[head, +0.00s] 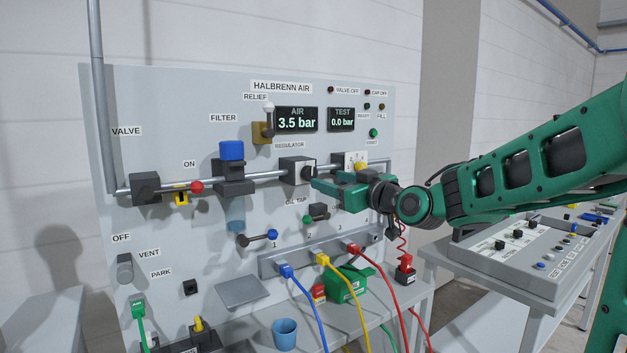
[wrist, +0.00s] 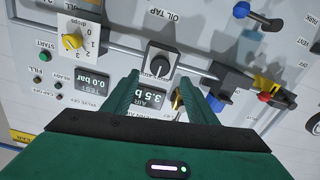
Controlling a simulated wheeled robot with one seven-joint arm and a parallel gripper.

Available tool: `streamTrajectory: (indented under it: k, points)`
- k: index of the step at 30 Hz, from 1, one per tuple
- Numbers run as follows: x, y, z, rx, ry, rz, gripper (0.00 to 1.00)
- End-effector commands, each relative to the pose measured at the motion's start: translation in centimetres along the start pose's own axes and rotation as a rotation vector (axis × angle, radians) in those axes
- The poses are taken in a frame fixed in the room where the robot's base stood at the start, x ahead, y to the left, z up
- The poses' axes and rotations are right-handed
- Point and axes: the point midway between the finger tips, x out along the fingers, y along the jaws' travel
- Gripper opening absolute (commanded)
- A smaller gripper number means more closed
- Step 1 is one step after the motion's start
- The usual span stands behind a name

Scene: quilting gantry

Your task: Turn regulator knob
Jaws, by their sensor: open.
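The regulator knob (head: 308,173) is a round black knob on a grey-and-black block on the panel's pipe, above the OIL TAP label. In the wrist view, which shows the panel upside down, the knob (wrist: 160,67) has a pale pointer mark. My green gripper (head: 327,182) is close to the knob, just right of it and slightly lower. In the wrist view the open fingers (wrist: 160,80) stand either side of the knob's lower edge, with nothing between them. I cannot tell whether they touch it. The AIR display (head: 297,120) reads 3.5 bar.
A yellow drops knob (head: 360,166) sits close by on the right. The blue-topped filter (head: 232,151) and the brass relief valve (head: 262,132) are to the left. The oil tap lever (head: 318,217) is below. The TEST display (head: 341,119) reads 0.0 bar.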

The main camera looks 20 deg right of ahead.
Motion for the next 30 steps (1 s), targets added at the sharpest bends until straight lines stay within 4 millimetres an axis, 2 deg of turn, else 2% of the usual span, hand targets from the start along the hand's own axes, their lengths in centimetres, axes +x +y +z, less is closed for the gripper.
streamTrajectory:
  k: [6, 12, 18, 26, 27, 30]
  points:
    - [4.1, -0.1, 0.1, -0.001, -0.002, -0.003, 0.53]
    - [6.8, -0.1, 0.1, 0.0, -0.003, -0.002, 0.53]
    - [8.0, -0.1, 0.1, 0.0, -0.002, -0.001, 0.53]
    - [8.1, -0.1, 0.1, 0.0, -0.002, -0.001, 0.53]
    - [8.1, -0.1, 0.1, 0.0, -0.002, -0.001, 0.5]
    - [8.1, -0.1, 0.1, 0.0, -0.002, -0.001, 0.26]
